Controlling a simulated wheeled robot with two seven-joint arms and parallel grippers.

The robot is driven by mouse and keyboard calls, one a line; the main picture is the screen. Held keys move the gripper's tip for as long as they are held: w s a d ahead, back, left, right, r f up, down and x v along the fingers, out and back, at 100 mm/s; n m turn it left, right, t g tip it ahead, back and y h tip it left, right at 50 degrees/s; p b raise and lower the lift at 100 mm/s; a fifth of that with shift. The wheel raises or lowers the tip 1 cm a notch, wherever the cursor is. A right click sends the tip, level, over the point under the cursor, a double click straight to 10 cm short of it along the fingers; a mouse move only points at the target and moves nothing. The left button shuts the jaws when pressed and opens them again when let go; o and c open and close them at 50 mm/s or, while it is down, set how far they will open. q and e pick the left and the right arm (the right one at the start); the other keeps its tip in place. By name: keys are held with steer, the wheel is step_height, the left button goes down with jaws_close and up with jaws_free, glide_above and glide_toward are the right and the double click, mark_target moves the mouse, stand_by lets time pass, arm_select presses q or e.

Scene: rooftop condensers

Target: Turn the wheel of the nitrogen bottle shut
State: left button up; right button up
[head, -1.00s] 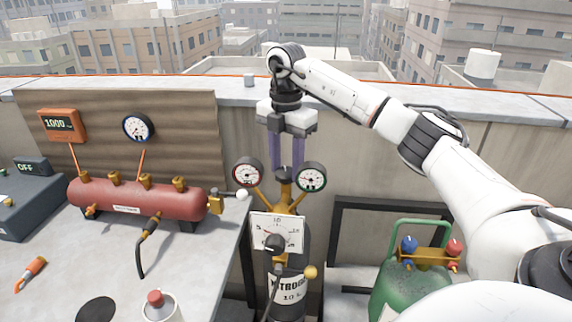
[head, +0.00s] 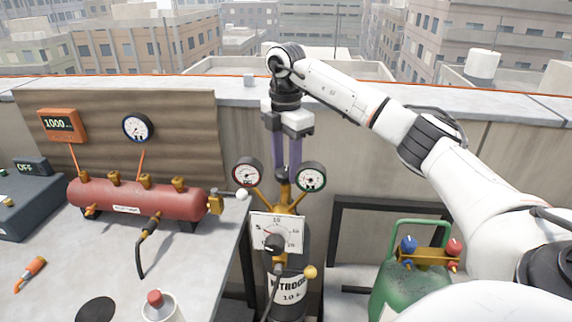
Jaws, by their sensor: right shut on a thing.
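The nitrogen bottle (head: 289,288) is a dark cylinder with a white label, standing beside the bench's right edge. Two round gauges, a red-rimmed one (head: 247,171) and a green-rimmed one (head: 311,177), sit on its brass regulator. The dark wheel (head: 284,175) is at the top between the gauges, mostly hidden by the fingers. My right gripper (head: 287,166) points straight down over the bottle, its purple fingers shut on the wheel. A white dial plate (head: 277,233) with a dark knob is in front of the bottle. My left gripper is not in view.
A red manifold (head: 135,199) with brass valves lies on the bench (head: 205,265) at left. A green bottle (head: 408,279) with blue and red knobs stands at right. The parapet wall (head: 370,160) is close behind.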

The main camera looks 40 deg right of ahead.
mark_target(286, 171)
steer(key=o, duration=1)
steer(key=shift+o, duration=0.2)
step_height(286, 171, up, 10)
steer(key=shift+r, duration=0.2)
